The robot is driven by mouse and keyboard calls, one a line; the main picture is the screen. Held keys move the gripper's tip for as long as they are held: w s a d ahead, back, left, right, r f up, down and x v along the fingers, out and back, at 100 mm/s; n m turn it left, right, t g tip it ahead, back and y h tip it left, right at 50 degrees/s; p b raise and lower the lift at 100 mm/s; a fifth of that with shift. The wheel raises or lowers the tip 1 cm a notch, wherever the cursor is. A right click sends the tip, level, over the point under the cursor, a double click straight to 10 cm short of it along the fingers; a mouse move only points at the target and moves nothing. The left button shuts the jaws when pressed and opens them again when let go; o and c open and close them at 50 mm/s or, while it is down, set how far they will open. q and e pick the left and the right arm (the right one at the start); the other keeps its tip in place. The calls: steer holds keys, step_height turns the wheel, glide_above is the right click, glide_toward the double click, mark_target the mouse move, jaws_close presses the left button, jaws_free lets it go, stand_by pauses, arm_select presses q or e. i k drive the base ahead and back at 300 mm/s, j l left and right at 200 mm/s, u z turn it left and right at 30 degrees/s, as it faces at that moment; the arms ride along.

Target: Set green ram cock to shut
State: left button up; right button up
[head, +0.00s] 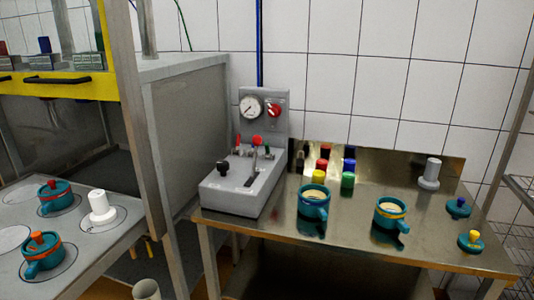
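I cannot make out a green ram cock for certain. At the upper left stands a press with a yellow beam (60,87) and black handles. Above the beam are a blue upright part (45,45), a red part (2,47) cut by the left edge, and small dark-green blocks (88,62). A grey control box (243,185) on the steel table has a gauge (251,107), a red knob (274,111), a black knob (223,167) and small red-tipped levers (257,141). Their settings are too small to read. Neither gripper is in view.
The steel table (350,245) holds two teal moulds (313,202) (390,213), coloured cylinders (348,180), a white plunger (429,174) and teal lids (458,207). The left bench (85,240) holds teal moulds (54,196) and another white plunger (101,207). A grey post (150,150) stands between them.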

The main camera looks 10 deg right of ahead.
mark_target(268, 155)
steer(key=i+l, duration=0.35)
steer(key=l, duration=0.15)
steer(key=i+l+u, duration=0.15)
steer(key=i+l, duration=0.2)
steer(key=l, duration=0.15)
